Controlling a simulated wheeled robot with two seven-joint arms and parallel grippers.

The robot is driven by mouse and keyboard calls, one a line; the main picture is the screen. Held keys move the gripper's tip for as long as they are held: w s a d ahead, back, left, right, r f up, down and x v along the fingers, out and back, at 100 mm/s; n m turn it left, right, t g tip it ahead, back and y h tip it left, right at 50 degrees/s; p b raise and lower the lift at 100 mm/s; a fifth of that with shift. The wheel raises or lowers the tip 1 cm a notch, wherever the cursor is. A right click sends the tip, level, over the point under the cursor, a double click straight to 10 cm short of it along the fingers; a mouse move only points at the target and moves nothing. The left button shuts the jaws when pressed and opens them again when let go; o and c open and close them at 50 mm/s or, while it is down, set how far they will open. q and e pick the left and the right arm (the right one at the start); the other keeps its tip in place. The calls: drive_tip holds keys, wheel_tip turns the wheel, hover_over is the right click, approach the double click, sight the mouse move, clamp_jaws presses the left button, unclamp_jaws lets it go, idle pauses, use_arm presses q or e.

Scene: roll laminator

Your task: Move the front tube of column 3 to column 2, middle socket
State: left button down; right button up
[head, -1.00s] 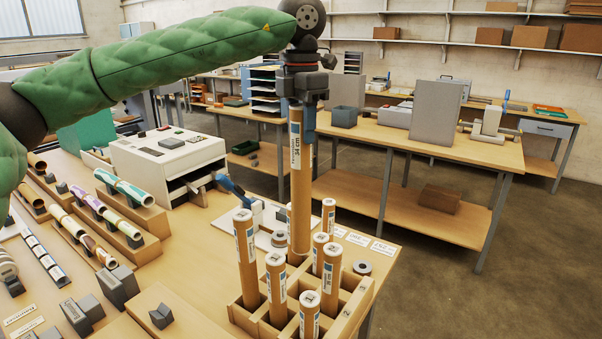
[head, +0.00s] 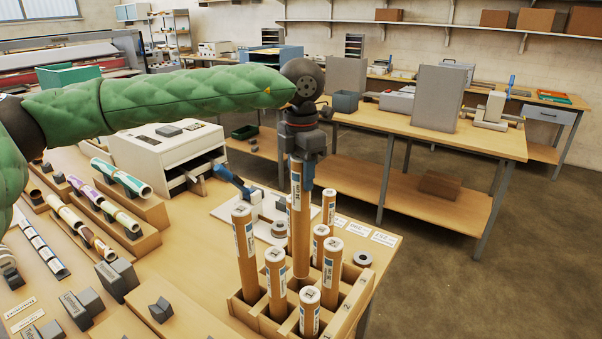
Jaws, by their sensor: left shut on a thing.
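My left gripper (head: 302,172) is shut on the upper part of a tall brown cardboard tube (head: 298,232) with a white label. The tube hangs upright over the wooden tube rack (head: 354,304). Its lower end is down among the standing tubes, at about the rack's top; whether it is inside a socket I cannot tell. Several other brown tubes stand in the rack, including one at its left (head: 247,262), one in front (head: 309,318) and one at its right (head: 332,268). They hide parts of the sockets. My right gripper is not in view.
A white laminator (head: 165,150) stands behind left on the table. Printed rolls on wooden stands (head: 150,208) fill the left side.

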sight(301, 213)
use_arm(q)
drive_tip(key=shift+s+f, duration=0.2)
drive_tip(key=shift+f, duration=0.65)
drive_tip(key=shift+w+f, duration=0.1)
drive_tip(key=shift+f, duration=3.85)
drive_tip(key=shift+f+b, duration=0.15)
drive_tip(key=shift+b, duration=0.2)
drive_tip(key=shift+f+b, duration=0.3)
drive_tip(key=shift+b, duration=0.1)
drive_tip(key=c, duration=0.8)
unclamp_jaws()
